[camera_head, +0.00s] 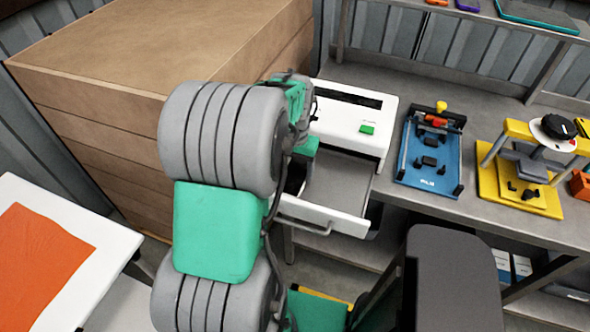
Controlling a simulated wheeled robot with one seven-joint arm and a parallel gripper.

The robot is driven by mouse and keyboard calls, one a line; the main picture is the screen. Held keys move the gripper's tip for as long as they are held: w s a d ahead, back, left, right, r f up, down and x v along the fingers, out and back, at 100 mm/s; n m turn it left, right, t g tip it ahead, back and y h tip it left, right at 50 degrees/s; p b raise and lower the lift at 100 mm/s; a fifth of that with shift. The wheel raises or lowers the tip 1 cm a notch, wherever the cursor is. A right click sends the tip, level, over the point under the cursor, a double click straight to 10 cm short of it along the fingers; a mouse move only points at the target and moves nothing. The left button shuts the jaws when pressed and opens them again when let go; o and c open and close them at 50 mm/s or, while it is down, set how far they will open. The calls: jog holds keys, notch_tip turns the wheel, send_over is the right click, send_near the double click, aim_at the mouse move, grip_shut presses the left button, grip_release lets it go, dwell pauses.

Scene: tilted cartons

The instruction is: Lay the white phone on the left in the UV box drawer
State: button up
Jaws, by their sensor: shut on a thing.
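The UV box (384,112) is a white box with a dark slot in its top and a green button. It stands on the grey bench to the right of my arm. Its drawer (345,219) is pulled out towards me, with a grey floor and a bar handle on its white front. The visible right part of the drawer floor is bare. My arm covers its left part. My gripper's fingers are hidden behind my own arm links, near the drawer's left side. No white phone shows in this view.
A large brown carton stack (130,60) stands close on the left. A white table (110,243) with an orange cloth (40,262) is at lower left. Right of the UV box, a blue fixture (428,160) and a yellow press (525,190) occupy the bench (480,95). A shelf runs above.

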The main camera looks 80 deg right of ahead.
jog(key=shift+f, duration=0.15)
dwell(0.4)
dwell(0.4)
jog(key=o, duration=1.7)
jog(key=shift+c, duration=0.2)
notch_tip(320, 180, up, 8)
jog(key=shift+f+b, duration=0.1)
jog(key=shift+b, duration=0.55)
